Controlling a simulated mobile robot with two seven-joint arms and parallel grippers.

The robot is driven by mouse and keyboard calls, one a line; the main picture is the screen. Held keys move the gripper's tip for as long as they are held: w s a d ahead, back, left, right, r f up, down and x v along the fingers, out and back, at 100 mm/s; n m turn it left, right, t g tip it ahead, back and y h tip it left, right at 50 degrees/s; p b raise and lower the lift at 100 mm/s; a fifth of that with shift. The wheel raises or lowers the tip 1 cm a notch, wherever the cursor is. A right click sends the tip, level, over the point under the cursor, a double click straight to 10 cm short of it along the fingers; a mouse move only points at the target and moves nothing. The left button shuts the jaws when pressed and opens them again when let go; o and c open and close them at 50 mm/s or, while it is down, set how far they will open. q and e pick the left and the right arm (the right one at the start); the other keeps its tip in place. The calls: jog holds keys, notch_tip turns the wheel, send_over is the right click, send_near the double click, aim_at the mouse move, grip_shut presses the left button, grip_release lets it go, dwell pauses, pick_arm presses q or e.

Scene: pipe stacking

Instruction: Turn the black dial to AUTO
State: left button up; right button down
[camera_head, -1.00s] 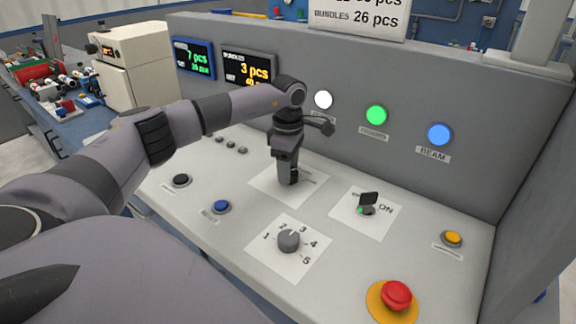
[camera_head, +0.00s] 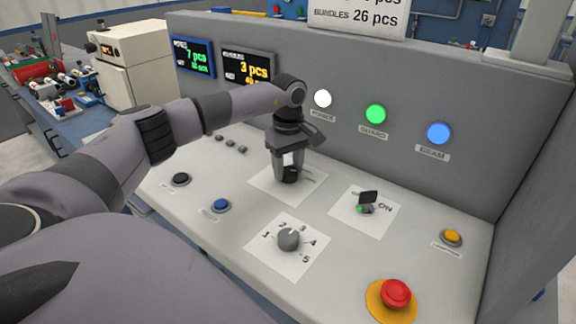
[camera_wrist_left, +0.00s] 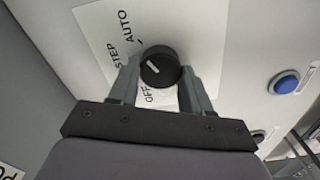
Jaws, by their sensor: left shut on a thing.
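The black dial (camera_wrist_left: 166,78) sits on a white plate (camera_wrist_left: 103,32) marked OFF, STEP and AUTO in the left wrist view. Its white pointer mark slants to the upper left, roughly toward STEP, not at AUTO. My left gripper (camera_wrist_left: 159,69) is shut on the dial, with one finger on each side. In the head view my left gripper (camera_head: 288,174) points down over the dial's plate (camera_head: 262,184) and mostly hides the dial. My right gripper is not in view.
A key switch (camera_head: 367,203) marked ON stands to the right. A numbered grey knob (camera_head: 288,239) and a red emergency button (camera_head: 396,295) are nearer the front. A blue button (camera_head: 221,205) is at left. The upright panel (camera_head: 480,170) rises behind.

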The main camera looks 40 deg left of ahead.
aim_at(288, 170)
pick_arm(q)
jog(key=shift+r, duration=0.1)
dwell(0.4)
jog(key=o, duration=1.1)
jog(key=shift+c, duration=0.2)
notch_tip(288, 170, up, 7)
jog(key=shift+r+b, duration=0.1)
jog(key=shift+b, duration=0.3)
